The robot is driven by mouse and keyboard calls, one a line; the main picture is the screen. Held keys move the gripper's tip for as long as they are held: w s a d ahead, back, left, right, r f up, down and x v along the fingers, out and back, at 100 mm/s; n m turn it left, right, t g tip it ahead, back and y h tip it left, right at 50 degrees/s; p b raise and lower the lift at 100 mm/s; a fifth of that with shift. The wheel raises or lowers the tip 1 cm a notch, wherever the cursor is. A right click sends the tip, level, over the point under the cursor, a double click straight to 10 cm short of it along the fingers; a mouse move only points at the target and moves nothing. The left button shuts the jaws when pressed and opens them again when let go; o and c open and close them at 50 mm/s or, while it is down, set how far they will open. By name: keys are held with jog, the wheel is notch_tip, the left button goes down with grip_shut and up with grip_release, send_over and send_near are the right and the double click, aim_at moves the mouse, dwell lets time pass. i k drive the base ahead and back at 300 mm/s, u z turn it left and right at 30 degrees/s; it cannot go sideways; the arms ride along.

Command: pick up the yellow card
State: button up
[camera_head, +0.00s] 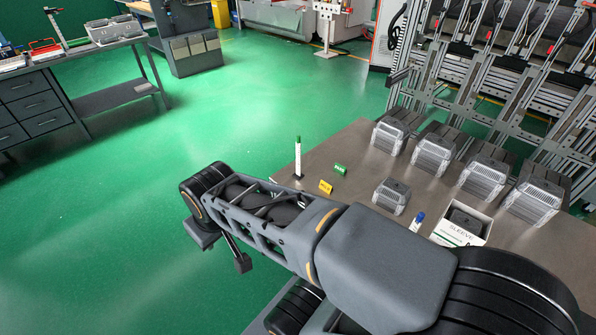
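The yellow card (326,187) is a small bright tag with dark marks on it. It stands near the left edge of the metal table (358,146), just behind my arm as seen in the head view. A similar green card (340,169) is a little behind it and to the right. My arm crosses the front of the picture from lower right to left. I cannot make out my gripper's fingers, and nothing shows touching the yellow card.
A white marker with a green cap (298,157) stands upright left of the cards. A small clear-sided container (391,196), a blue-capped marker (417,222) and a white box (447,234) marked SLEEVE are to the right. Several larger containers line the back. Green floor is open at left.

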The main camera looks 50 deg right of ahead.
aim_at(325, 187)
jog(key=i, duration=2.75)
jog(key=z, duration=3.4)
jog(key=i, duration=0.5)
